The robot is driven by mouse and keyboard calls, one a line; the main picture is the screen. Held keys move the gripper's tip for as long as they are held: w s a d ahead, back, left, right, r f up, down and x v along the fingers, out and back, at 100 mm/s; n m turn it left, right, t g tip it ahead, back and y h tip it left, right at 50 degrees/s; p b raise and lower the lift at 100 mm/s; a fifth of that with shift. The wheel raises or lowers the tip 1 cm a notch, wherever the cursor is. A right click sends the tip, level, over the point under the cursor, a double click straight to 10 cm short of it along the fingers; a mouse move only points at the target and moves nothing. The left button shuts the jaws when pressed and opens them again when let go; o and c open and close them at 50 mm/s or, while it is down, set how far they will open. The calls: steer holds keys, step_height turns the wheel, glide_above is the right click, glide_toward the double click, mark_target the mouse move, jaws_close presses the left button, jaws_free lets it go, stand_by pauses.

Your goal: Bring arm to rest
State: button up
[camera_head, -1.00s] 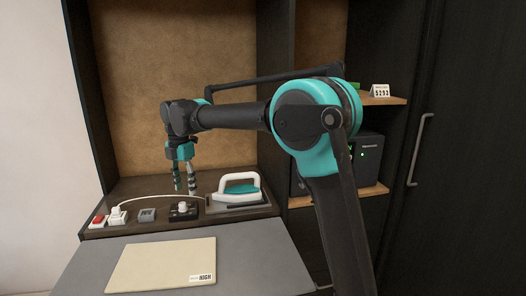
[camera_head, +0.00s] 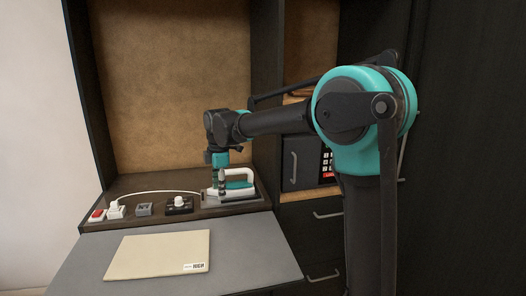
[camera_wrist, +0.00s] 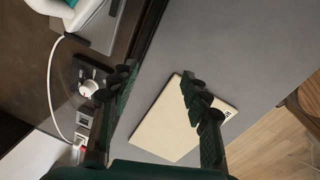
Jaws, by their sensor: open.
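My gripper (camera_head: 218,184) points down, open and empty, in front of the white and teal iron (camera_head: 240,178) at the right end of the dark counter. I cannot tell from the head view how far apart they are. In the wrist view the two dark fingers of my gripper (camera_wrist: 158,88) are spread wide, with nothing between them. My arm reaches in from the right, its large teal joint raised well above the counter.
A black block with a white knob (camera_head: 180,204), a small grey block (camera_head: 144,209), a white plug (camera_head: 115,209) with a cord and a red switch (camera_head: 97,215) line the counter. A beige folder (camera_head: 158,256) lies on the grey desktop (camera_head: 235,250). A keypad box (camera_head: 327,163) stands behind my arm.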

steer(key=d+f+m+t, duration=0.1)
steer(key=d+f+m, duration=0.3)
steer(key=d, duration=0.5)
steer(key=d+f+m+t, duration=0.1)
steer(key=d+m, duration=0.5)
steer(key=d, duration=0.3)
steer(key=s+d+f+m+t+h, duration=0.1)
steer(key=s+d+f+m+t, duration=0.15)
steer(key=s+d+m, duration=0.45)
steer(key=s+d+f+m+t, duration=0.1)
steer(key=s+d+f+m, duration=0.25)
steer(key=d+m, duration=0.4)
steer(key=s+d+f+n+g, duration=0.1)
steer(key=s+d+f+g, duration=0.1)
steer(key=s+f, duration=0.5)
steer(key=s, duration=0.4)
steer(key=shift+s+f+g, duration=0.35)
steer(key=shift+s+f, duration=0.05)
